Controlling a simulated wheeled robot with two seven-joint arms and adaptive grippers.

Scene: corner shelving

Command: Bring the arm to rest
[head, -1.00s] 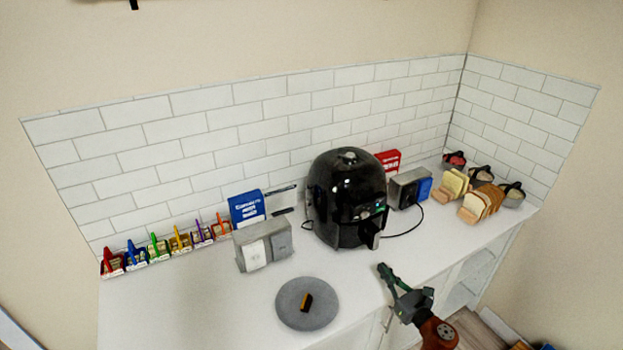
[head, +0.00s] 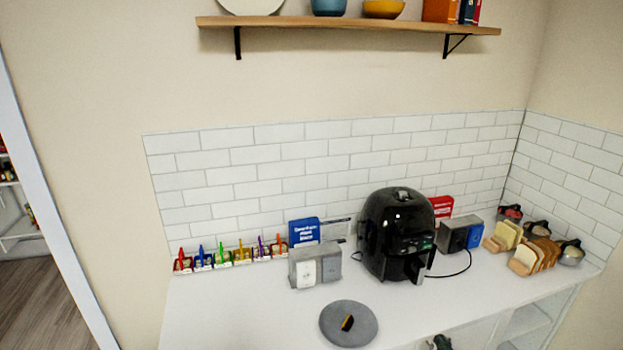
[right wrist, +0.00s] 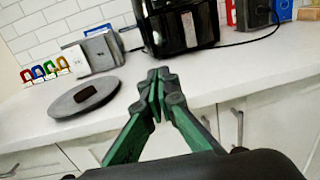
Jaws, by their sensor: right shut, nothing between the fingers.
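My right gripper (right wrist: 157,92) is shut with nothing between its green and grey fingers. In the right wrist view it is in front of the white counter's front edge, above the cabinet doors. In the head view only a small part of the right gripper (head: 440,342) shows at the bottom edge, below the counter front. It appears clear of all objects. My left gripper is not in view.
The white counter (head: 240,318) holds a black air fryer (head: 398,235), a round grey plate (head: 335,328) with a small dark item, grey boxes, bread (head: 540,255) and a row of coloured clips. A wooden shelf (head: 345,25) hangs above. Cabinet doors (right wrist: 265,125) are below.

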